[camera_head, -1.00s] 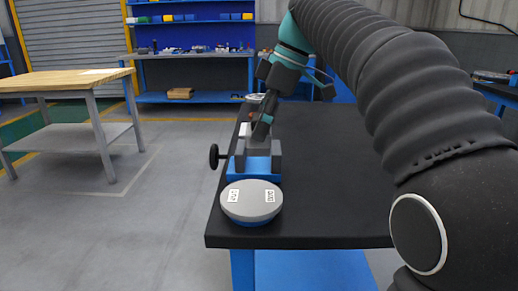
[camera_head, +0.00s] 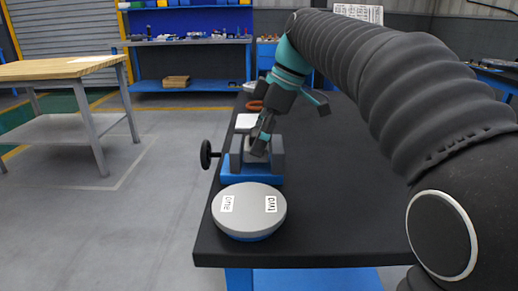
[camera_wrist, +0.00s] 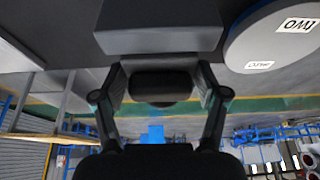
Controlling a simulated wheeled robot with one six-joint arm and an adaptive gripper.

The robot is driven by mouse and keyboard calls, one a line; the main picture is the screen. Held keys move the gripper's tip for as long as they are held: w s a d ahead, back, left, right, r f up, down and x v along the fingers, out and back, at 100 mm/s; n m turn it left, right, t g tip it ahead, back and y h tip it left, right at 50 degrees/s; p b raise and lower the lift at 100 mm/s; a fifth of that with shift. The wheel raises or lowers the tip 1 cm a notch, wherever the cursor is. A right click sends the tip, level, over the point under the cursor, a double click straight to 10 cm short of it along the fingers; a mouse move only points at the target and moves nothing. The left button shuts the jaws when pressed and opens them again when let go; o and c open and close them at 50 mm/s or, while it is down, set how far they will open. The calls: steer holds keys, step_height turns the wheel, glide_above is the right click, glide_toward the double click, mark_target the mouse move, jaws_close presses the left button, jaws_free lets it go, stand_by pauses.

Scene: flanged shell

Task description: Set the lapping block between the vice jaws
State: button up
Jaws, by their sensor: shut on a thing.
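The vice (camera_head: 252,176) stands on the black bench, with a blue base, grey jaws and a black handle (camera_head: 206,153) at its left. My gripper (camera_head: 259,147) reaches down at the vice's jaws in the head view. In the wrist view my gripper (camera_wrist: 160,88) has its two fingers on either side of a dark, rounded block (camera_wrist: 160,84), which I take to be the lapping block. A grey jaw-like piece (camera_wrist: 160,38) lies just beyond it. The block is mostly hidden in the head view, and I cannot tell whether it touches the jaws.
A round grey disc (camera_head: 249,207) with white labels and a blue underside stands in front of the vice. The black bench top (camera_head: 330,200) is clear to the right.

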steer(key=shift+f, duration=0.95)
steer(key=shift+f, duration=0.1)
steer(key=o, duration=1.2)
steer(key=p+v, duration=0.2)
steer(key=v, duration=1)
steer(key=shift+s, duration=0.1)
